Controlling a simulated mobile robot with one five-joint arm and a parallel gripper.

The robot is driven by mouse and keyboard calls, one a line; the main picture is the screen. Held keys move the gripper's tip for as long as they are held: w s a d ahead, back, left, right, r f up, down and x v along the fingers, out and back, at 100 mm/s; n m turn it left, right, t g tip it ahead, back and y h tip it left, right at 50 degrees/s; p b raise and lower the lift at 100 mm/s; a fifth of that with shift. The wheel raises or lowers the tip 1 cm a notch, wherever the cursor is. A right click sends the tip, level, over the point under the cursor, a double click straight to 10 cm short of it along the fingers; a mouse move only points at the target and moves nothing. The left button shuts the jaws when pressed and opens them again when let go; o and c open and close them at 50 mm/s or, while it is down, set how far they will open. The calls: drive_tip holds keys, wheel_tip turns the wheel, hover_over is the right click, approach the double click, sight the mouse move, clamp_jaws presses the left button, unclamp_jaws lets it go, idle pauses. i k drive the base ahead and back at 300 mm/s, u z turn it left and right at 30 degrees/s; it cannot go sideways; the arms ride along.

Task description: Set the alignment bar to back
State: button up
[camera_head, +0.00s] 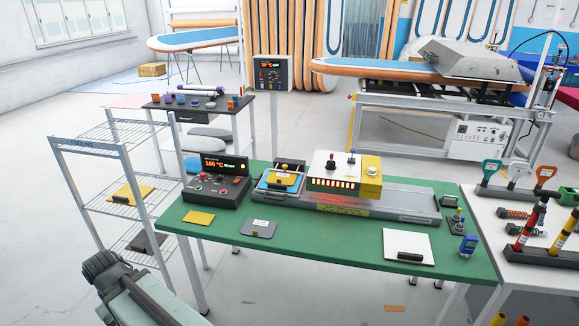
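A heat-press machine stands on the green table (330,237), with a long grey base (405,203). At its left end is a blue plate (270,188) with a yellow piece (284,179) on it. Part of my own arm shows at the lower left, well short of the machine. My gripper is not in view.
A control box (215,178) reading 160 °C stands left of the machine. A yellow plate (199,218), a grey plate (259,228) and a white board (408,245) lie along the table's front. A wire rack (104,184) stands left; a white tool table (510,220) stands right.

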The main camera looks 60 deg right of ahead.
sight(285, 169)
drive_tip(key=z, duration=0.45)
drive_tip(key=i, duration=1.2)
drive_tip(key=z, duration=0.5)
drive_tip(key=i, duration=0.45)
drive_tip(key=u, duration=0.05)
drive_tip(key=k, duration=0.9)
drive_tip(key=z, duration=0.15)
drive_tip(key=i, duration=0.95)
drive_tip(key=u, duration=0.05)
